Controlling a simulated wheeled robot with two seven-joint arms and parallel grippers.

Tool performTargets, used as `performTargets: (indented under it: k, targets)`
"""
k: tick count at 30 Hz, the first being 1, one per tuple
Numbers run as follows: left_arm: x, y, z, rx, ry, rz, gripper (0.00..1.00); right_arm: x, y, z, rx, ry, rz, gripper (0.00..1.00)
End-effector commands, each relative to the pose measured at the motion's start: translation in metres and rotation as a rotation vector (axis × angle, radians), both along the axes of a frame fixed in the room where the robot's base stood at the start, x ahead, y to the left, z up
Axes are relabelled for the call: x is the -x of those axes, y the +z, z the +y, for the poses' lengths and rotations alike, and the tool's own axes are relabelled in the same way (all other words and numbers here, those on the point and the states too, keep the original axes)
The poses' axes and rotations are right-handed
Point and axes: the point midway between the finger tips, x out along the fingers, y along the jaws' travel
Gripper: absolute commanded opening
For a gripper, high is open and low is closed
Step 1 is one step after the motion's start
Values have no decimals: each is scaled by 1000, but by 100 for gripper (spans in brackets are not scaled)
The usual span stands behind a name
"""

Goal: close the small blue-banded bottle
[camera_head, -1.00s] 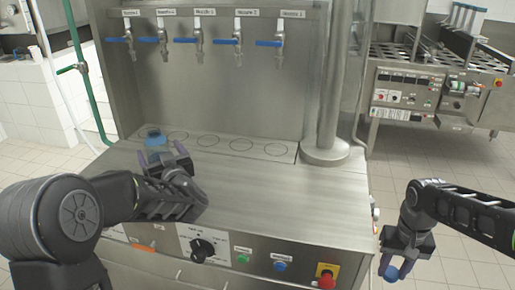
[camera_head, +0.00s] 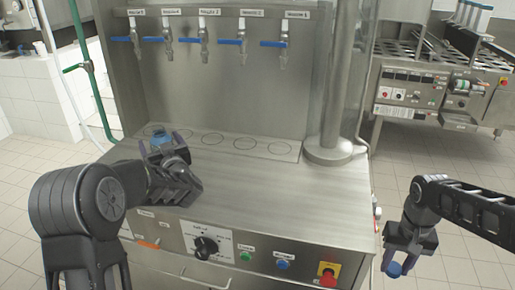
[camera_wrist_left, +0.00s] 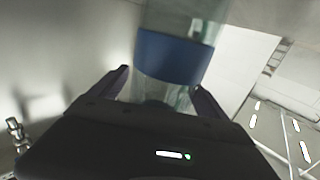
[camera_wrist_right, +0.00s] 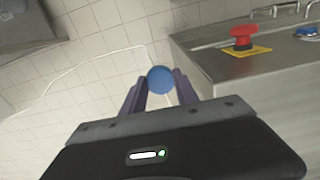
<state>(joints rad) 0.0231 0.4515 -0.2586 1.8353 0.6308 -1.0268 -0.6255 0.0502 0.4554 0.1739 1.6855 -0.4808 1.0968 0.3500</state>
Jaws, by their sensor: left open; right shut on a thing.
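The small blue-banded bottle (camera_head: 160,139) is at the left of the counter and partly hidden by my left gripper. In the left wrist view the clear bottle (camera_wrist_left: 180,58) with its blue band stands between the fingers. My left gripper (camera_head: 165,146) is open around it; I cannot tell whether the fingers touch it. My right gripper (camera_head: 396,265) is shut on a round blue cap (camera_head: 394,270), held out to the right of the counter. The blue cap also shows between the fingertips in the right wrist view (camera_wrist_right: 160,79).
Several taps with blue handles (camera_head: 202,41) hang on the steel back panel over marked circles (camera_head: 246,143). The steel counter top (camera_head: 265,185) is clear at the middle and right. The front panel carries a dial (camera_head: 205,246) and a red emergency button (camera_head: 328,277).

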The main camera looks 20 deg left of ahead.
Motion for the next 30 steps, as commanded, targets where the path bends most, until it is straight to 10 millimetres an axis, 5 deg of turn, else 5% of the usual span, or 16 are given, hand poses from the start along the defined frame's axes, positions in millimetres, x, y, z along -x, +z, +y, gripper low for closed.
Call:
performTargets:
  k: [14,30]
  targets:
    - [0,0,0,0,1,0,86,0,0,0,0,0,0,0]
    - [0,0,0,0,1,0,42,0,0,0,0,0,0,0]
